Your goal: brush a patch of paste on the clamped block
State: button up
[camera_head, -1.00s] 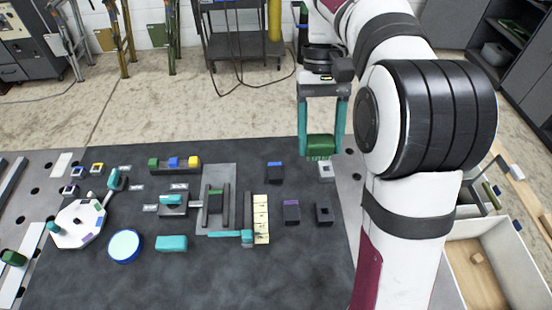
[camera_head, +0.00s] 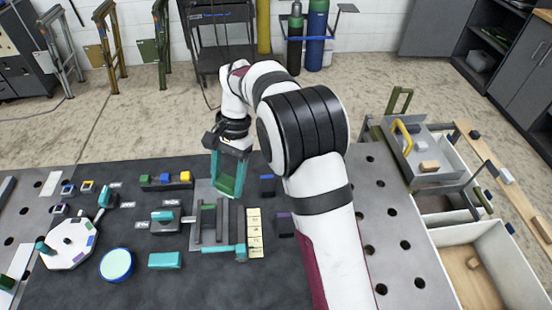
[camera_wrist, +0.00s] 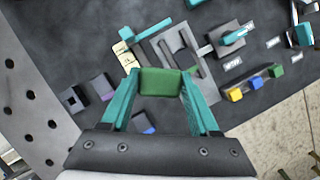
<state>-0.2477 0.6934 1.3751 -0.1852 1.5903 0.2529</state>
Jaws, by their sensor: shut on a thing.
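My gripper (camera_head: 228,190) is shut on a green block (camera_head: 226,186), held between its teal fingers. In the wrist view the green block (camera_wrist: 160,82) spans the gap between the fingertips. The gripper hangs above the grey plate with dark rails (camera_head: 200,238). Left of that plate, a teal block (camera_head: 162,215) sits in a dark vise-like holder (camera_head: 166,227); the pair also shows in the wrist view (camera_wrist: 234,37). A blue-rimmed round dish with a pale fill (camera_head: 117,265) stands front left. A teal-handled tool (camera_head: 105,196) slants by the white octagonal tray (camera_head: 62,262); I cannot tell if it is a brush.
A rack (camera_head: 150,187) holds green, blue and yellow blocks. A teal bar (camera_head: 165,260), a teal hammer-shaped piece (camera_head: 225,249) and a cream strip (camera_head: 254,235) lie nearby. Small dark blocks stand right of the plate. The mat's front area is clear.

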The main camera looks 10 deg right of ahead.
jog(key=shift+w+a+f+m+y, duration=0.15)
jog(key=shift+a+f+m, duration=0.4)
jog(key=shift+f, duration=1.15)
jog(key=shift+s+a+f+m+y, duration=0.1)
jog(key=shift+a+f+m, duration=0.15)
jog(key=shift+a+f, duration=1.1)
jog(key=shift+w+a+f+m+y, duration=0.15)
jog(key=shift+a+f+m, duration=0.2)
jog(key=shift+f, duration=1.75)
jog(key=shift+a+f, duration=0.2)
jog(key=a, duration=0.1)
jog(key=a+r, duration=0.1)
jog(key=a, duration=0.1)
jog(key=shift+r, duration=0.1)
jog(key=shift+s+a, duration=0.1)
jog(key=shift+a, duration=1.05)
jog(key=shift+s+d, duration=0.1)
jog(key=shift+d, duration=2.9)
jog(key=shift+a, duration=3)
jog(key=shift+d, duration=2.8)
jog(key=shift+d+r, duration=0.1)
jog(key=shift+d, duration=0.1)
notch_tip(320, 180, up, 6)
jog(key=shift+r, duration=0.15)
